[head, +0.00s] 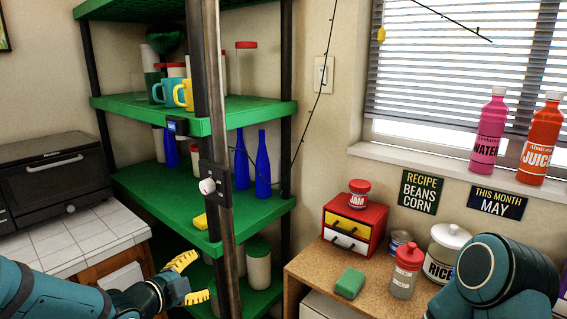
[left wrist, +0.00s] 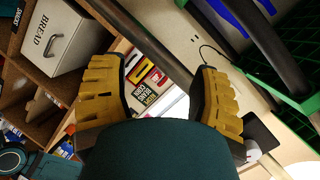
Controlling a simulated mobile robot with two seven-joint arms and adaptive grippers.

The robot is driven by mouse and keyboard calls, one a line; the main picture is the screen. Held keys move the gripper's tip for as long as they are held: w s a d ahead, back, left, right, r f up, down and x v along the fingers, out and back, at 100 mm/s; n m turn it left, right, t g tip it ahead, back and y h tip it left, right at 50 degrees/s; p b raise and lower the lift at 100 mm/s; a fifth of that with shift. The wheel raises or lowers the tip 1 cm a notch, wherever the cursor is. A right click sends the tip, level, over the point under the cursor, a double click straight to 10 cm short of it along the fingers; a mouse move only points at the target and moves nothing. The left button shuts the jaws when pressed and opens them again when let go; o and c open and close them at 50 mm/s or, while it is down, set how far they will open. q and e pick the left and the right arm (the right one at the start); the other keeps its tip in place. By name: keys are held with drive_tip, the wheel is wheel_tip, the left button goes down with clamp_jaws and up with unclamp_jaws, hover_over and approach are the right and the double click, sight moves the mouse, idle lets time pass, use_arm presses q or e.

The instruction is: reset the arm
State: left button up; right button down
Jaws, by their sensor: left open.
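My left gripper (head: 201,275) comes in from the lower left in the head view, in front of the lower part of the green shelf unit. Its yellow fingers are spread apart with nothing between them. In the left wrist view the same open fingers (left wrist: 160,78) stand wide apart, with only background between them. My right arm (head: 490,275) shows as a bent teal link at the lower right of the head view, in front of the wooden counter. Its gripper is outside the head view.
The green shelf unit (head: 262,108) with dark posts holds mugs and blue bottles (head: 262,165). A toaster oven (head: 55,178) stands on a tiled counter at left. The wooden counter (head: 312,268) carries a red drawer box (head: 372,213), green sponge (head: 350,284), squeeze bottle (head: 405,270) and rice jar (head: 443,254).

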use_arm(q)
drive_tip(key=s+d+f+n+g+y, duration=0.1)
drive_tip(key=s+d+f+n+g, duration=0.15)
drive_tip(key=f+n, duration=0.45)
drive_tip(key=s+d+f+n+g+y, duration=0.1)
drive_tip(key=s+d+f+n+g, duration=0.15)
drive_tip(key=f, duration=0.85)
drive_tip(key=s+d+f+n+g, duration=0.2)
drive_tip(key=s+f+n+g, duration=0.1)
drive_tip(key=s+f+n, duration=0.2)
drive_tip(key=s+d+f+n+g, duration=0.3)
drive_tip(key=s+f, duration=0.4)
drive_tip(key=s, duration=0.3)
drive_tip(key=shift+f+n+y, duration=0.4)
drive_tip(key=shift+n, duration=0.45)
drive_tip(key=shift+c, duration=1.4)
drive_tip(key=shift+s+d, duration=0.1)
drive_tip(key=shift+d, duration=0.05)
